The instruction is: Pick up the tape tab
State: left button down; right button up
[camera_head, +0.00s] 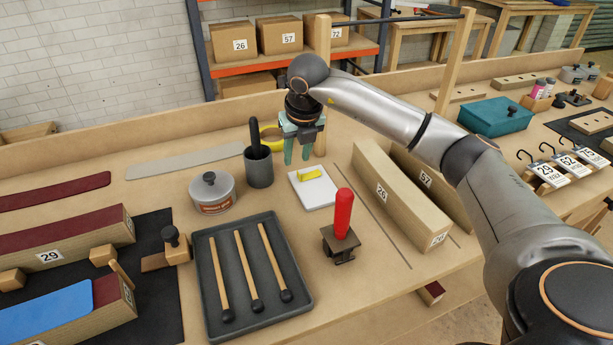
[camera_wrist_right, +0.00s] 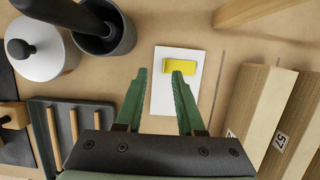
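The yellow tape tab (camera_head: 309,175) lies on a white card (camera_head: 318,193) on the workbench. In the right wrist view the tab (camera_wrist_right: 181,67) lies near the far end of the white card (camera_wrist_right: 166,109). My right gripper (camera_head: 296,161) is open and empty, with green fingers. It hangs above the bench, just behind and left of the tab in the head view. My left gripper is not in view.
A dark cup (camera_head: 259,171) with a handled tool and a lidded pot (camera_head: 212,193) stand to the left. A tray (camera_head: 299,304) with several sticks, a red-handled tool (camera_head: 342,214) and long blocks (camera_head: 392,190) surround the card. A yellow tape roll (camera_head: 270,133) is behind.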

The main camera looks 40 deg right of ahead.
aim_at(298, 173)
jog(key=x, duration=0.5)
jog(key=shift+s+d+f, duration=0.3)
jog(key=shift+d+f, duration=0.05)
jog(key=shift+c, duration=0.2)
grip_shut()
dwell(1.0)
